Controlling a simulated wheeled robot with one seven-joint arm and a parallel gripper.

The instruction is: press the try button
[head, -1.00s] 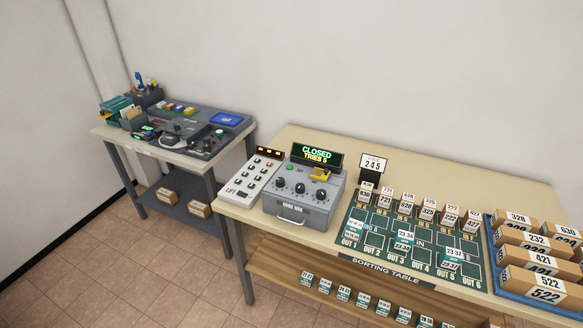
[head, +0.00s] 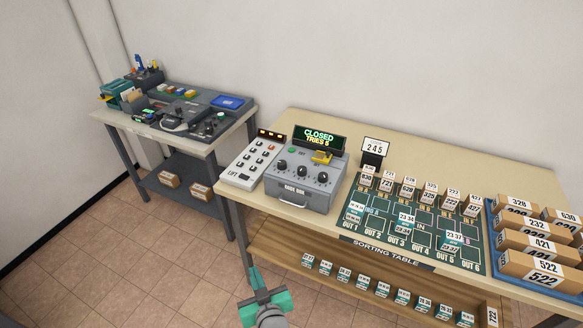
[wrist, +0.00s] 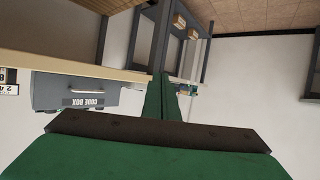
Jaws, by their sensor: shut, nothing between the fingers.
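The grey code box (head: 300,187) stands on the sorting table, its display (head: 319,137) reading "CLOSED TRIES 5". A small green button (head: 291,149), which looks like the try button, sits at the upper left of its sloped top, left of a yellow part (head: 321,157) and above several black knobs. The button's label is too small to read. My gripper (head: 255,273) is shut and empty, low in front of the table and below the box. In the wrist view the green fingers (wrist: 163,98) are together, and the code box (wrist: 60,90) shows at left; its button is hidden there.
A white lift keypad (head: 251,160) stands left of the box. A number stand (head: 374,150), a green sorting board (head: 415,226) and a blue tray of parcels (head: 492,262) are to the right. A second desk (head: 150,135) is at left. Floor in front is clear.

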